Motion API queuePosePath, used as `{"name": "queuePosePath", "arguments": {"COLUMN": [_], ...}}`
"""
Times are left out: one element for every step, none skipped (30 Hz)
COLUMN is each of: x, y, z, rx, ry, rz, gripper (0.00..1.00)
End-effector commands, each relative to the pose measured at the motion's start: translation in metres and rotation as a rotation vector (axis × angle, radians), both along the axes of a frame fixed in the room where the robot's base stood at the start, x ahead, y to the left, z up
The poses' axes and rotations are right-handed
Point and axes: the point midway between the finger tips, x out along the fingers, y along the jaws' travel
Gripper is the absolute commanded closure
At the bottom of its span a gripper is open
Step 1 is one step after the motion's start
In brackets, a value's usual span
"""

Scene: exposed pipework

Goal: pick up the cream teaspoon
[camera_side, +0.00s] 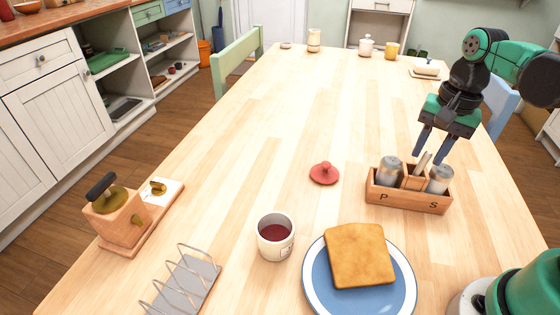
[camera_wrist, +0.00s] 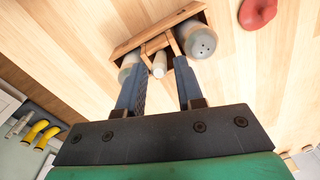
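The cream teaspoon (camera_side: 422,163) stands in the middle compartment of a wooden caddy (camera_side: 407,202) marked P and S, leaning slightly, with only its upper end showing. In the wrist view, the pale end of the teaspoon (camera_wrist: 159,66) appears between my fingertips. My gripper (camera_side: 429,156) is open, pointing down just above the caddy, with nothing held. In the wrist view, the fingers of my gripper (camera_wrist: 157,75) are apart on both sides of the teaspoon's end. I cannot tell whether the fingertips reach down to its level. The lower part of the teaspoon is hidden in the caddy.
Grey-topped shakers (camera_side: 389,170) and (camera_side: 440,179) flank the teaspoon closely. A red lid (camera_side: 324,173) lies left of the caddy. A mug (camera_side: 275,237) and a blue plate (camera_side: 314,278) with toast (camera_side: 359,255) stand nearer the camera. The table beyond the caddy is mostly clear.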

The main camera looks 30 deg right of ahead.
Motion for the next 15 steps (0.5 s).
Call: {"name": "queuePosePath", "arguments": {"x": [0.0,0.0,0.001,0.001,0.002,0.002,0.002,0.002,0.002,0.002,0.002,0.002,0.002,0.002,0.002], "y": [0.0,0.001,0.001,0.001,0.001,0.001,0.001,0.001,0.001,0.001,0.001,0.001,0.002,0.002,0.002], "z": [-0.006,-0.01,-0.014,-0.017,-0.02,-0.024,-0.026,-0.028,-0.031,-0.032,-0.033,-0.034,-0.035,-0.036,-0.036], "rx": [0.0,0.0,0.0,0.0,0.0,0.0,0.0,0.0,-0.001,-0.001,-0.001,-0.001,-0.001,-0.001,0.0], "ry": [0.0,0.0,0.0,0.0,0.0,0.0,0.0,0.0,0.0,0.0,-0.001,0.0,-0.001,-0.001,-0.001], "rz": [0.0,0.0,0.0,0.0,0.001,0.0,0.001,0.001,0.0,0.0,0.001,0.0,0.001,0.001,0.001], "gripper": [0.68,0.68,0.68,0.68,0.68,0.68,0.68,0.68,0.68,0.68,0.68,0.68,0.68,0.68,0.68]}}
